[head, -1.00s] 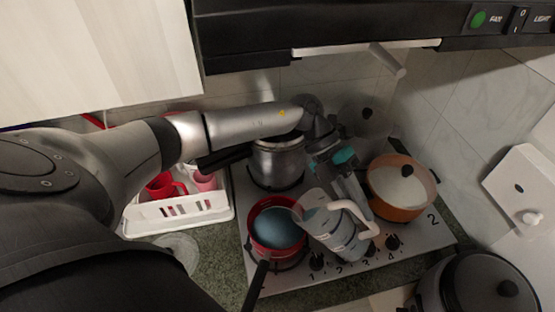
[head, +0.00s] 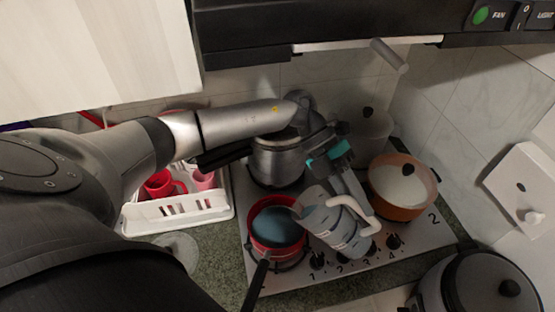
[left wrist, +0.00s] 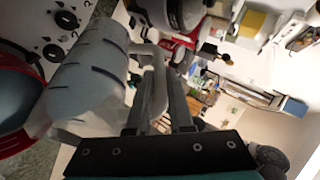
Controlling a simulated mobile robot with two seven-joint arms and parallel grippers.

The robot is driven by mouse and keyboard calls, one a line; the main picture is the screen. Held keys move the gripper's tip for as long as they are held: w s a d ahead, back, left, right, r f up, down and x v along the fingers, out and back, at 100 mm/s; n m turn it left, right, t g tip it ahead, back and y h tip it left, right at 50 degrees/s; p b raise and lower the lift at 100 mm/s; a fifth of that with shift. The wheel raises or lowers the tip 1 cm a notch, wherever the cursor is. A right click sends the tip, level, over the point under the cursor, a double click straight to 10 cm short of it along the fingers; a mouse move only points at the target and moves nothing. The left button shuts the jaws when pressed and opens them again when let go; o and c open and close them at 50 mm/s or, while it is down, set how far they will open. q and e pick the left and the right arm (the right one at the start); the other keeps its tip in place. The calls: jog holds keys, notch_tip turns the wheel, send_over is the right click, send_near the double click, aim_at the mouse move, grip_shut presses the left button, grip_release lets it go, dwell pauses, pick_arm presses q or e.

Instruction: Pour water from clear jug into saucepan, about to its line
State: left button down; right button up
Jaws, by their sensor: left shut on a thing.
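The clear jug (head: 338,228) with dark markings is tilted, its mouth toward the red saucepan. Its pale handle (head: 362,212) is held by my left gripper (head: 352,192), which is shut on it. The red saucepan (head: 254,232) stands on the front left of the hob, with bluish water inside and a dark handle toward the front. The jug's mouth is at the pan's right rim. In the left wrist view the jug (left wrist: 90,70) lies left of the gripper fingers (left wrist: 158,90), and the saucepan (left wrist: 30,60) is at the left edge. I cannot make out a falling stream.
The hob (head: 300,278) also bears a steel pot (head: 278,162) behind the saucepan and an orange pot with a pale lid (head: 403,185) at right. A white rack (head: 180,218) with red cups stands left. A cooker (head: 475,285) is at front right.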

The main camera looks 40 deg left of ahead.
pick_arm(q)
jog(key=shift+d+r, duration=0.1)
jog(key=shift+r, duration=0.05)
jog(key=shift+a+r, duration=0.1)
jog(key=shift+a, duration=0.1)
jog(key=shift+d, duration=0.1)
jog(key=shift+r+h, duration=0.15)
jog(key=shift+h, duration=0.15)
jog(key=shift+b, duration=0.3)
jog(key=shift+s+a+r, duration=0.1)
jog(key=shift+a+r, duration=0.1)
jog(key=shift+a, duration=0.1)
dwell(0.5)
jog(key=shift+r, duration=0.1)
dwell(0.5)
jog(key=shift+a+h, duration=0.1)
jog(key=shift+h, duration=0.2)
